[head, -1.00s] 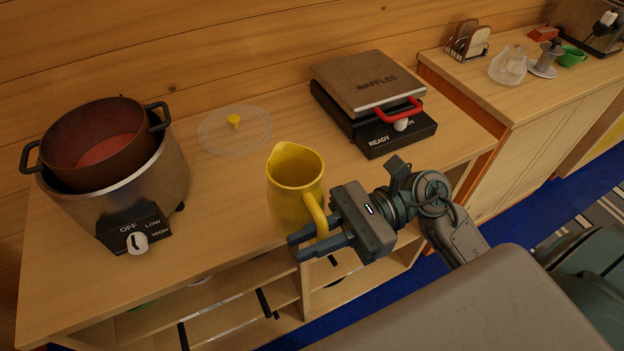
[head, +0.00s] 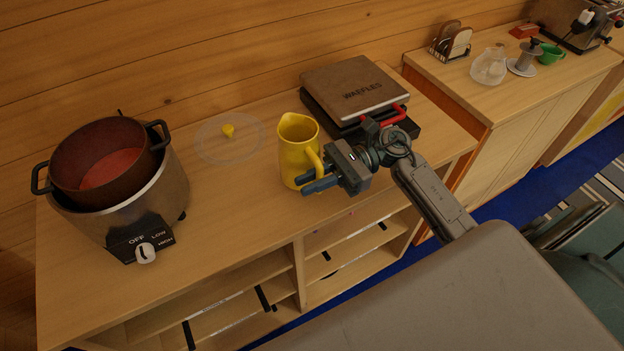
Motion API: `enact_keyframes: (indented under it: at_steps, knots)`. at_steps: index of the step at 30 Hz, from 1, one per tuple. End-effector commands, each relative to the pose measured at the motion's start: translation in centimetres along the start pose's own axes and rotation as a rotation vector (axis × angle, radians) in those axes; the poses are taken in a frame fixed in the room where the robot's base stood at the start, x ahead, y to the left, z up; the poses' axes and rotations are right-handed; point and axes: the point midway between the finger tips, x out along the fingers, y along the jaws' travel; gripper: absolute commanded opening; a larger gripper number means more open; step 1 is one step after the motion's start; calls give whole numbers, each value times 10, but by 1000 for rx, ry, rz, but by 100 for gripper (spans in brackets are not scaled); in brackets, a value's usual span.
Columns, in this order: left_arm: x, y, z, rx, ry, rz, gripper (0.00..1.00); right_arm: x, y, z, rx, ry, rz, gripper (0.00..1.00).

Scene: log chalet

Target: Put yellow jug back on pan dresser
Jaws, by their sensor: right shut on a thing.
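The yellow jug (head: 295,152) is upright over the wooden dresser top (head: 235,215), between the round cooker and the waffle maker. My right gripper (head: 322,180) is shut on the jug's handle, on the jug's right side. The jug's base looks at or very near the dresser top; I cannot tell whether it touches. My left gripper is not in view.
A steel cooker (head: 178,185) holding a brown pot (head: 75,160) stands at the left. The waffle maker (head: 350,85) is close behind my right gripper.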

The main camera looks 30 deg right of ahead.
Motion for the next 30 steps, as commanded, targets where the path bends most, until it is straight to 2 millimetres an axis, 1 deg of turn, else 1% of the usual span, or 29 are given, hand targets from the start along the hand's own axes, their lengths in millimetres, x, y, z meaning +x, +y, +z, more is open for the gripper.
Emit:
enact_keyframes:
  at_steps: [1,3,6,12,16,17,18,20,30]
  knots:
    - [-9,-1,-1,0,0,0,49,0,0,-2,3,-4,-1,0]
    - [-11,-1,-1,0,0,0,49,0,0,-9,1,-4,0,0]
    - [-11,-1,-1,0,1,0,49,0,0,-15,-2,-2,0,0]
    - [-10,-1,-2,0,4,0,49,0,0,-16,-3,-1,0,0]
    - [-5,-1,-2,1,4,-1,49,0,0,-19,-3,-1,1,0]
    - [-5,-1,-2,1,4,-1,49,0,1,-19,-1,0,0,16]
    - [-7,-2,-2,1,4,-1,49,0,1,-18,0,0,0,24]
    - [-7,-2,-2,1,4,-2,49,0,1,-18,0,0,0,35]
    - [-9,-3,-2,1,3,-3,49,0,1,-16,0,0,0,36]
